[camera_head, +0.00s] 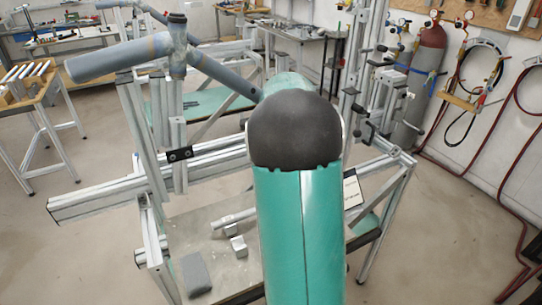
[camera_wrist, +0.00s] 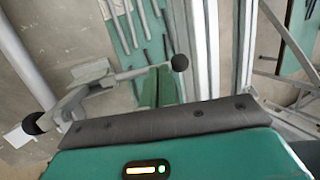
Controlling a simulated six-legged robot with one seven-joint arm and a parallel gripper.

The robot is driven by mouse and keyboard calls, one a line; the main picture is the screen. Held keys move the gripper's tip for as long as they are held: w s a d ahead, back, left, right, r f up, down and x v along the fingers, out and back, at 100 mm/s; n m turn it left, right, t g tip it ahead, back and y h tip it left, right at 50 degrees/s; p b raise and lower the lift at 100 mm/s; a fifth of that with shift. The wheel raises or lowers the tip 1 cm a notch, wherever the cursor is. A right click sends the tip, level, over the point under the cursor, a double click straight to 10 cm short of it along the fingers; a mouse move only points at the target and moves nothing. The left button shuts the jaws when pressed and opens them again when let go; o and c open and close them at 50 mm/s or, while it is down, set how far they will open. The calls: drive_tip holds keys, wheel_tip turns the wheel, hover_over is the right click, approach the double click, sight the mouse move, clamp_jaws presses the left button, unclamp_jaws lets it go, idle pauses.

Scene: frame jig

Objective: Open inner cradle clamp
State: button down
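In the wrist view, a grey metal clamp (camera_wrist: 72,97) has a thin bar (camera_wrist: 130,74) ending in a black ball knob (camera_wrist: 180,62). A second black knob (camera_wrist: 33,124) is at its lower left end. I cannot tell for sure that this is the inner cradle clamp. The two green fingers of my gripper (camera_wrist: 158,72) stand side by side with almost no gap, their tips at the bar just left of the knob. I cannot tell whether they touch it. In the head view my teal arm hides my gripper.
The aluminium jig (camera_head: 150,150) bears grey-blue tubes (camera_head: 125,57) at the upper left. Upright clamps (camera_head: 385,95) stand on its right side. A grey block (camera_head: 196,275) lies on the jig's base plate. A wooden table (camera_head: 35,110) is at left, gas cylinders (camera_head: 425,75) at right.

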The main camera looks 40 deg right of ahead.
idle(0.6)
drive_tip(key=w+v, duration=0.1)
drive_tip(key=v, duration=1.3)
drive_tip(key=shift+w+d+r, duration=0.2)
drive_tip(key=shift+r, duration=0.05)
